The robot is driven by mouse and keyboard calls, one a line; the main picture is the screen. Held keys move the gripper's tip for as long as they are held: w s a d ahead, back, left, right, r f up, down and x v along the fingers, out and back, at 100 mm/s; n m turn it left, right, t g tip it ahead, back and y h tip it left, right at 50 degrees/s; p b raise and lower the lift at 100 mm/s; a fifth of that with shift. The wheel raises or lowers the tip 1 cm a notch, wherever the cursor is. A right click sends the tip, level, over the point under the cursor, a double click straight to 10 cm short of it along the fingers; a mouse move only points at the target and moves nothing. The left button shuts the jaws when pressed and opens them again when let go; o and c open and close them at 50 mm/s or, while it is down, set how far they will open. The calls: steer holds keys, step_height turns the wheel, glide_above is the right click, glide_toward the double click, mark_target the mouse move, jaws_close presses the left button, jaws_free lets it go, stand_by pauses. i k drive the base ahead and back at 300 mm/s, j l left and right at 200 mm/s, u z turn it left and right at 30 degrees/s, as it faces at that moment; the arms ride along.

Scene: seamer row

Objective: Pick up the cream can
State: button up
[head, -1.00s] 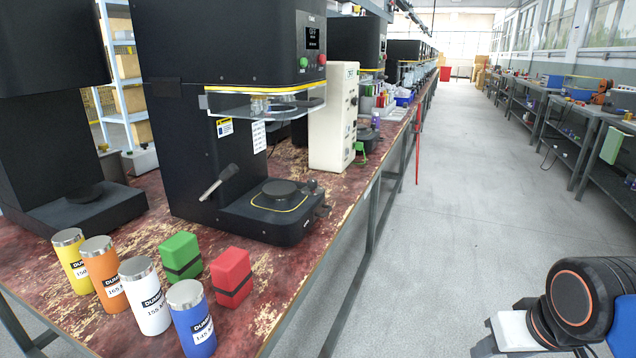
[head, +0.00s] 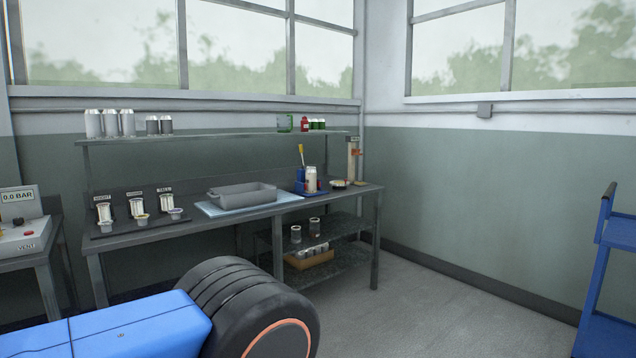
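A pale, cream-looking can (head: 311,179) stands upright at the right part of a dark workbench (head: 345,199), in or against a small blue holder (head: 317,193). It is small in the picture, so its exact shade and any label are hard to tell. A yellow-handled tool (head: 301,155) stands just left of it. My gripper is not in view; only a blue link and a black joint of my arm show at the bottom left, well in front of the bench.
A grey tub (head: 242,193) sits on a light blue mat mid-bench. Several grey cans (head: 110,123) stand on the upper shelf (head: 215,136). More cans and a carton (head: 309,262) are on lower shelves. A blue cart (head: 615,240) stands at right. Floor between is clear.

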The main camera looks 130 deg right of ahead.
mark_target(311, 179)
steer(key=z, duration=4.55)
steer(key=i+l+u, duration=0.15)
steer(key=i, duration=0.35)
steer(key=i+l+u, duration=0.15)
steer(key=i, duration=0.3)
steer(key=l, duration=0.1)
